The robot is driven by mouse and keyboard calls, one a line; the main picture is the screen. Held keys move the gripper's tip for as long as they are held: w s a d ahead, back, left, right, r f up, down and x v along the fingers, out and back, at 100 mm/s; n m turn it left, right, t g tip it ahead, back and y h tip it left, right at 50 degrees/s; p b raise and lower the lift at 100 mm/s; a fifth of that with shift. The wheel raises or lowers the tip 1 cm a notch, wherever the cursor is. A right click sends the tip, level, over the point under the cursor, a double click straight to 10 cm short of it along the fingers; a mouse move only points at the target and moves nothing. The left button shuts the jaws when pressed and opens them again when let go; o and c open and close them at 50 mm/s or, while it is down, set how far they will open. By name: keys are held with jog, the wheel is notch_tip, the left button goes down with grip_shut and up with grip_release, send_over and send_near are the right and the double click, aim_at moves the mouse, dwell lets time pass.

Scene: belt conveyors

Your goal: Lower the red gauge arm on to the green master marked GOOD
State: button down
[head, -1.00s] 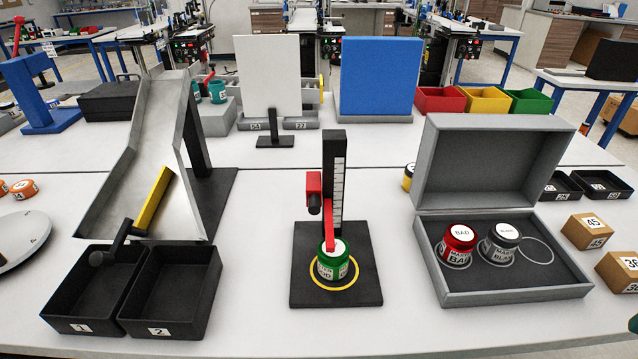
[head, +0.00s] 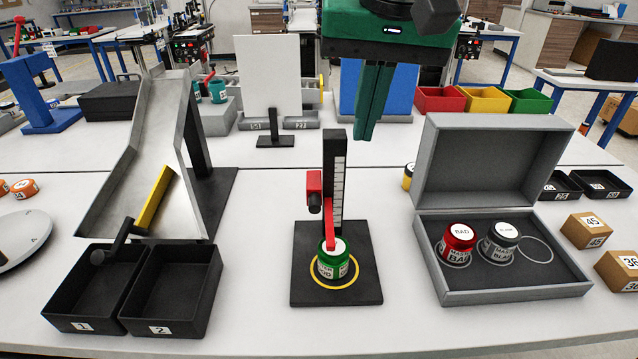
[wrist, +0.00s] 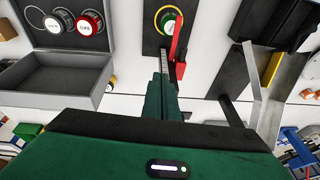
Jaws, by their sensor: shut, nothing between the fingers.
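The green master (head: 333,263) stands upright inside the yellow ring on the black gauge base (head: 307,292). The red gauge arm (head: 330,222) hangs down from the red block on the black scaled post (head: 334,180). Its lower tip is at the top of the green master and appears to touch it. In the wrist view the red arm (wrist: 178,45) reaches toward the green master (wrist: 168,22). My gripper (head: 366,136) is shut and empty, above and behind the post. It also shows in the wrist view (wrist: 164,78), apart from the gauge.
An open grey case (head: 515,293) at right holds a red BAD master (head: 458,240), a black-and-grey master (head: 500,240) and one empty ring. At left are a metal chute (head: 125,165) and two black bins (head: 165,300). Bare table lies on both sides of the gauge.

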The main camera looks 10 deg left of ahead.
jog(key=s+a+r, duration=0.1)
jog(key=s+a, duration=0.1)
jog(key=a, duration=0.1)
send_over(316, 201)
jog(key=d, duration=0.1)
jog(key=f, duration=0.7)
jog(key=s+f, duration=0.1)
jog(key=f, duration=0.3)
jog(key=shift+d+f, duration=0.1)
jog(key=shift+f, duration=0.15)
jog(key=shift+a+f, duration=0.2)
jog(key=shift+f, duration=0.6)
